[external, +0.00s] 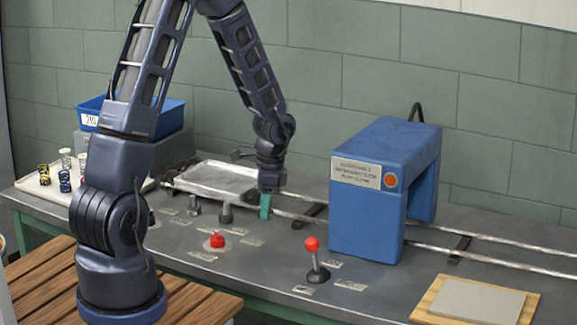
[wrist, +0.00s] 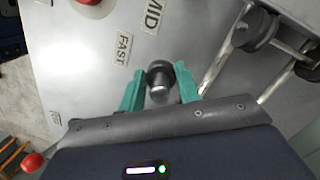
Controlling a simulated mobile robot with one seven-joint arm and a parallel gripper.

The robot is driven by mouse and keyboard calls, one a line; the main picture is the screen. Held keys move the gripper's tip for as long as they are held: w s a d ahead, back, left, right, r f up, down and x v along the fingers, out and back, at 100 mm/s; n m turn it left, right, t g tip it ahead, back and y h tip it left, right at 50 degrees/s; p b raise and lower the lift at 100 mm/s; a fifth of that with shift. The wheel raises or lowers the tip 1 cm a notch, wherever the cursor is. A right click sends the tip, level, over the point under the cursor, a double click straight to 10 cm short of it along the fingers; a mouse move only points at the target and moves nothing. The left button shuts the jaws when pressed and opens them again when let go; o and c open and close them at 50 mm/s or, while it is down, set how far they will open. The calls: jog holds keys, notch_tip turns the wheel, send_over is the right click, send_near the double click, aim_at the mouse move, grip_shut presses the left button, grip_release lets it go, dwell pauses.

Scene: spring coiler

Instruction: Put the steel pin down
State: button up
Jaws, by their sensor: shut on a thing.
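My gripper (wrist: 160,86) has its two teal fingers on either side of a short dark grey pin with a shiny end, the steel pin (wrist: 159,90). It is shut on the pin. In the external view my gripper (external: 265,207) points down, low over the grey bench beside the near rail, at the right end of the metal tray (external: 215,177). The pin is hidden there behind the fingers. I cannot tell whether the pin touches the bench.
A blue arch machine (external: 368,230) straddles the rails (external: 480,260) at right. A wooden board with a grey plate (external: 475,302) lies front right. A blue bin (external: 165,117) stands back left.

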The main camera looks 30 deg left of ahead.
jog(key=shift+f, duration=1.9)
jog(key=o, duration=1)
jog(key=shift+f, duration=0.1)
jog(key=shift+o, duration=0.2)
jog(key=r, duration=0.8)
jog(key=d+r, duration=0.1)
jog(key=r, duration=0.3)
jog(key=shift+w+r, duration=0.25)
jog(key=shift+w, duration=0.15)
jog(key=s+a+r+n+t, duration=0.1)
jog(key=s+r+n, duration=0.3)
jog(key=s+r, duration=0.4)
jog(key=s+a+r+n+t, duration=0.2)
jog(key=s+a+r+n, duration=0.1)
jog(key=s+r, duration=0.5)
jog(key=s+a+r+n+t+h, duration=0.1)
jog(key=s+a+r+n+t, duration=0.1)
jog(key=s+r, duration=0.6)
jog(key=s+a+n, duration=0.1)
jog(key=n, duration=0.1)
jog(key=shift+s+a+r+n, duration=0.2)
jog(key=shift+s+n, duration=0.1)
jog(key=shift+s, duration=0.1)
